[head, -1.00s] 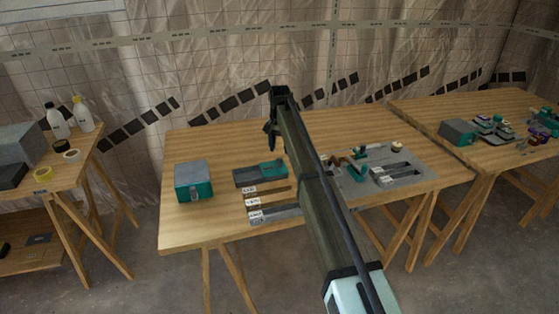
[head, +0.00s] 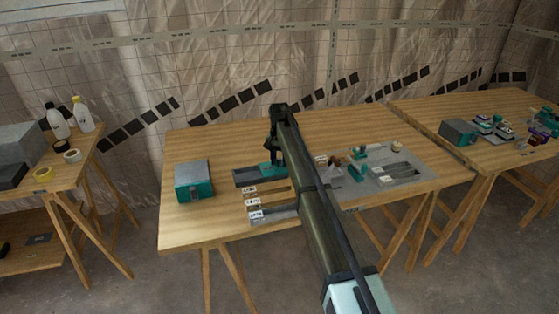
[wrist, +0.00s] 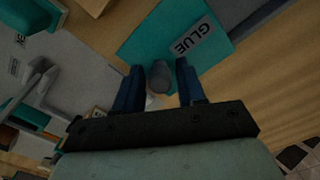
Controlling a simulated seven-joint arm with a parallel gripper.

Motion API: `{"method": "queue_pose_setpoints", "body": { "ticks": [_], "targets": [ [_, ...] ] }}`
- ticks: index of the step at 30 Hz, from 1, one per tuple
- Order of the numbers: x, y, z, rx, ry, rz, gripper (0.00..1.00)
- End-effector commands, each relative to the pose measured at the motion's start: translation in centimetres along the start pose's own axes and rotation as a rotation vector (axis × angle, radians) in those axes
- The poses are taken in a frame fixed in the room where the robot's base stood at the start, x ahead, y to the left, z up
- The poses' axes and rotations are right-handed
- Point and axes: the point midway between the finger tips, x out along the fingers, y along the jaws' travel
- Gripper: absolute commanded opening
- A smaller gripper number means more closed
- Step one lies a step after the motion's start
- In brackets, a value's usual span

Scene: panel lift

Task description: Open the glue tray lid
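The glue tray (head: 246,181) is a dark, low tray on the middle table, with a teal lid (head: 265,167) over its right part. In the wrist view, the teal lid (wrist: 160,32) carries a grey label reading GLUE (wrist: 194,40). A rounded grey knob (wrist: 159,77) stands at the lid's near edge. My gripper (wrist: 159,70) is open, with one finger on each side of the knob and a visible gap on both sides.
A teal and grey box (head: 193,181) stands to the left on the same table. Labelled slots (head: 270,213) lie in front of the tray. A grey board (head: 410,160) with teal fixtures lies to the right of my arm. The table behind the tray is clear.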

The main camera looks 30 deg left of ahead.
Motion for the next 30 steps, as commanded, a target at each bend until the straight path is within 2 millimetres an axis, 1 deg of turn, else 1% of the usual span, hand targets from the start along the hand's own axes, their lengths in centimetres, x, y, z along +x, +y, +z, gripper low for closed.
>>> {"method": "queue_pose_setpoints", "body": {
  "ticks": [1, 2, 12, 24, 26, 30],
  "targets": [
    [0.0, 0.0, 0.0, 0.0, 0.0, 0.0, 0.34],
    [0.0, 0.0, 0.0, 0.0, 0.0, 0.0, 0.32],
    [0.0, 0.0, 0.0, 0.0, 0.0, 0.0, 0.0],
    [0.0, -0.1, 0.1, 0.0, 0.0, 0.0, 0.0],
    [0.0, -0.5, 0.3, -0.001, 0.0, 0.0, 0.0],
    [0.0, -2.2, 1.5, -0.003, 0.0, 0.0, 0.0]
  ]
}}
